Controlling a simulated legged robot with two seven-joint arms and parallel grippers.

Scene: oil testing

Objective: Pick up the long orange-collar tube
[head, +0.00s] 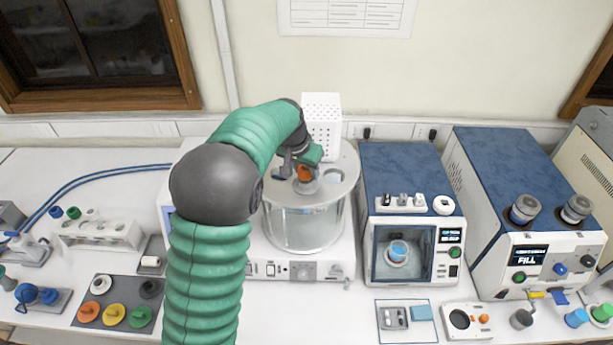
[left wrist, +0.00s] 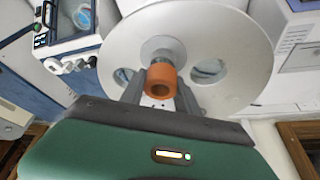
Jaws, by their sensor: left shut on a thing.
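The orange collar (head: 305,173) of the tube sits at the lid (head: 340,178) of the clear glass bath (head: 305,220). In the left wrist view the orange collar (left wrist: 161,80) is between the two grey fingers, in front of the round white lid (left wrist: 215,40). My left gripper (head: 301,168) is shut on the orange collar. The tube's body below the collar is mostly hidden; I cannot tell how far it extends into the bath. My right gripper is not in view.
A white perforated box (head: 322,125) stands behind the lid. A blue-topped machine (head: 405,165) with a window stands close to the right of the bath. A white tube rack (head: 100,233) and a mat with coloured caps (head: 98,322) are at the left.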

